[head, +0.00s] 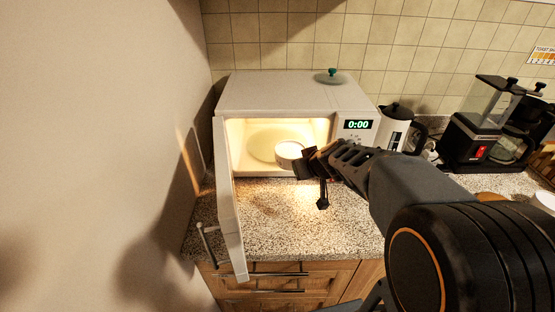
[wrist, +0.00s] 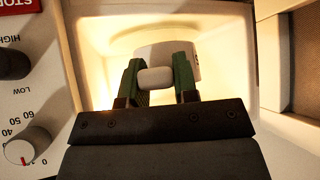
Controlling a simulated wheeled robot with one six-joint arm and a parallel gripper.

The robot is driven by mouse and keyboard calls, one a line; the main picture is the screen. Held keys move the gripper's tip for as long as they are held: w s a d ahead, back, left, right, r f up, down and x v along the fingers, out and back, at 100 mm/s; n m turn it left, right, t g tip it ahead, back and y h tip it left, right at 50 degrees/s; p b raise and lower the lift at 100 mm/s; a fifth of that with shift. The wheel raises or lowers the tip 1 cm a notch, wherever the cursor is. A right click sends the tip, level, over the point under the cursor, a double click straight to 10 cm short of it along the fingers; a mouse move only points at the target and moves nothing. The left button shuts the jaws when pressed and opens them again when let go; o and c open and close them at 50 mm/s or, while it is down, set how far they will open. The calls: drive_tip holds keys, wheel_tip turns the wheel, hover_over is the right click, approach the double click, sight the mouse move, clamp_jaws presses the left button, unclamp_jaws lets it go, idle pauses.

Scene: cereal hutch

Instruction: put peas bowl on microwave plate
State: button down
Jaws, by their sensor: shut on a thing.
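A small white bowl (head: 289,153) is at the lit mouth of the open microwave (head: 285,95). My gripper (head: 305,162) reaches in from the right and is shut on the bowl. In the wrist view the two green fingers of my gripper (wrist: 157,82) close on a white knob or handle on the near side of the bowl (wrist: 167,58). The microwave plate (head: 262,144) is inside, behind and left of the bowl; its rim also shows in the wrist view (wrist: 150,32). I cannot tell whether the bowl touches the plate. The bowl's contents are not visible.
The microwave door (head: 230,205) stands open on the left, near the wall. The control panel (wrist: 30,85) is close beside my gripper. The speckled counter (head: 285,215) in front is mostly clear.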

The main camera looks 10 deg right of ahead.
sight(283, 144)
drive_tip(key=shift+h, duration=0.3)
drive_tip(key=w+f, duration=0.1)
drive_tip(key=w, duration=0.3)
drive_tip(key=w+a+f+p, duration=0.1)
drive_tip(key=w, duration=0.3)
drive_tip(key=w+f, duration=0.1)
drive_tip(key=w, duration=0.3)
drive_tip(key=shift+w+a+p, duration=0.25)
drive_tip(key=shift+a+p, duration=0.05)
drive_tip(key=shift+p, duration=0.1)
drive_tip(key=w+p, duration=0.2)
drive_tip(key=w, duration=0.1)
drive_tip(key=shift+w+a+r, duration=0.1)
drive_tip(key=shift+w+a, duration=0.1)
drive_tip(key=shift+a, duration=0.15)
drive_tip(key=shift+w+m, duration=0.3)
drive_tip(key=shift+s+f, duration=0.1)
drive_tip(key=shift+f, duration=0.35)
drive_tip(key=shift+f+b, duration=0.25)
drive_tip(key=shift+b, duration=0.05)
drive_tip(key=c, duration=0.9)
unclamp_jaws()
drive_tip(key=shift+r, duration=0.1)
